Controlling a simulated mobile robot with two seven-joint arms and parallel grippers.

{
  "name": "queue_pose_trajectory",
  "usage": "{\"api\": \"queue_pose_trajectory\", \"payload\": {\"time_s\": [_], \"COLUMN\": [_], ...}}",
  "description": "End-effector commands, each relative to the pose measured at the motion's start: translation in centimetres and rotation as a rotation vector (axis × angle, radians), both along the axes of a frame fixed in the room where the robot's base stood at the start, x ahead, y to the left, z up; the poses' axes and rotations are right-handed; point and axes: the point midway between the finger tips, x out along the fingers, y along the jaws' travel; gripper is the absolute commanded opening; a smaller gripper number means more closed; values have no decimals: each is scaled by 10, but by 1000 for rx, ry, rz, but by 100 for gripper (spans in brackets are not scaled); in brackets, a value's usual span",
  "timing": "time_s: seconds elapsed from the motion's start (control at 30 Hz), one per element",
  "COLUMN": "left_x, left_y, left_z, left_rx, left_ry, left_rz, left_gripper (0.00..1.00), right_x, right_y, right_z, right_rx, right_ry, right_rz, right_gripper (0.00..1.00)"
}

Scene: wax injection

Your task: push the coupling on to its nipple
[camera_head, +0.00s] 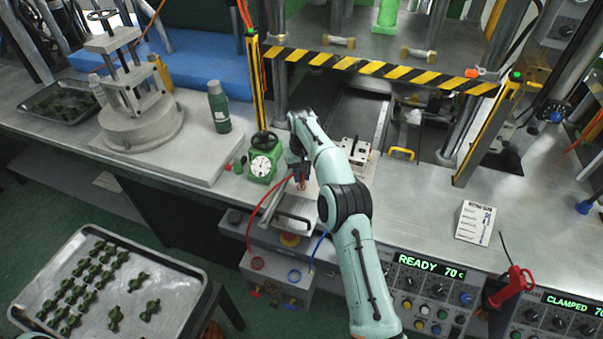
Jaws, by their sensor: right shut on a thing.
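My right gripper (300,174) reaches down over the front of the bench, beside the green gauge unit. It is shut on a small coupling at the upper end of the red hose (250,218); the fingers hide most of the coupling. A small copper-coloured piece (301,186) shows just below the fingertips. I cannot tell whether it is the nipple or part of the coupling, or whether the two touch. The red hose curves down to a red ring (257,263) on the grey box below the bench edge.
The green gauge unit (262,165) stands close left of the gripper. A metal handle (294,219) and a blue hose (319,246) lie just in front. A pale block (356,149) sits behind my arm. A striped bar (370,67) crosses the press behind. Bench right of my arm is mostly clear.

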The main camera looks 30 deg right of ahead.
Motion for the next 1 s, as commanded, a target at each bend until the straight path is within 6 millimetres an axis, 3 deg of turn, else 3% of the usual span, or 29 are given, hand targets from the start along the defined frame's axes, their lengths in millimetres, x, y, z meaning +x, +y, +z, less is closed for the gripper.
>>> {"api": "queue_pose_trajectory", "payload": {"time_s": [1.0], "left_x": [6], "left_y": [0], "left_z": [4], "left_rx": [0], "left_ry": [-7], "left_rz": [0], "left_gripper": [43], "right_x": [1], "right_y": [0], "right_z": [0], "right_rx": [0], "right_ry": [-1], "right_rz": [0], "right_gripper": [0]}}
